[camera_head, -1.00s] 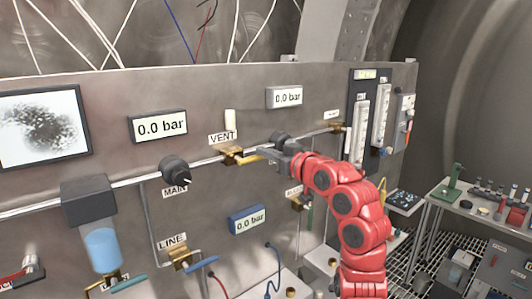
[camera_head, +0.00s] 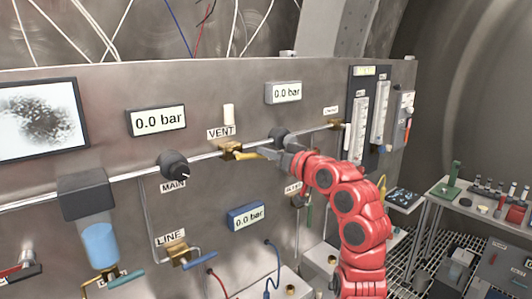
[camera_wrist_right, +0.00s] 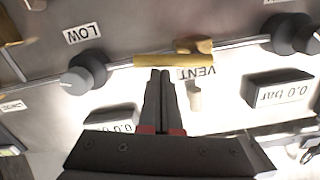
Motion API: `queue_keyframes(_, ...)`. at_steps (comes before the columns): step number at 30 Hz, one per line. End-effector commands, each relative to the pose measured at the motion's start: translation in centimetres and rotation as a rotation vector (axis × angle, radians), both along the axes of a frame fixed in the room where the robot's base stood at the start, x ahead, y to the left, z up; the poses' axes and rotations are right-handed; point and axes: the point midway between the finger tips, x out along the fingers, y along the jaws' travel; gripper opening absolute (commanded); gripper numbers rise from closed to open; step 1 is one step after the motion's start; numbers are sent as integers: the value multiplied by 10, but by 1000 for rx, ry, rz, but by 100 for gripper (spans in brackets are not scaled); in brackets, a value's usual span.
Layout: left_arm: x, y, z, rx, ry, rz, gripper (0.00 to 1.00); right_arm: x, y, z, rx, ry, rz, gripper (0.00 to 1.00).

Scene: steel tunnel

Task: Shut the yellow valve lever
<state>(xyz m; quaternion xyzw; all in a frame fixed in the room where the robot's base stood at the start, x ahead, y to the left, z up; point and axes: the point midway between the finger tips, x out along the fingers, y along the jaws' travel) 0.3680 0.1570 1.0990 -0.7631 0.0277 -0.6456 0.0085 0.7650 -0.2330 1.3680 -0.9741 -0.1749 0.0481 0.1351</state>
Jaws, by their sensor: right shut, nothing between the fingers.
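The yellow valve lever (camera_head: 252,155) sits on the brass VENT valve (camera_head: 230,151) on the pipe across the panel. In the right wrist view the lever (camera_wrist_right: 158,61) runs nearly parallel to the pipe, with the valve body (camera_wrist_right: 193,46) at its right end. My right gripper (camera_head: 276,153) is at the lever's free end in the head view. In the wrist view its fingertips (camera_wrist_right: 160,73) are together and empty, just below the lever in the picture. I cannot tell whether they touch it. My left gripper is out of view.
A dark round knob (camera_head: 279,137) is close behind my right gripper. The MAIN knob (camera_head: 174,165) is on the pipe to the left. The LINE valve (camera_head: 179,253) with a blue lever is lower. A side table (camera_head: 445,197) stands at the right.

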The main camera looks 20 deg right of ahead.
Motion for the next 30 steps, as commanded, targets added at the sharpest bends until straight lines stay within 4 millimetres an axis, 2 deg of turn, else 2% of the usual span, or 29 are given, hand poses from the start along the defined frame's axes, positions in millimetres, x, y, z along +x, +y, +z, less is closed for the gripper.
queue_keyframes(5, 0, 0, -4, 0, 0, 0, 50, 0, -1, -11, 148, 55, 0, 0)
queue_keyframes(14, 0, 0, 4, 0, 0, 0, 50, -1, 1, -25, 418, 154, -1, 0)
queue_keyframes(30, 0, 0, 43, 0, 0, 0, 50, -6, 16, -46, 899, 328, 1, 0)
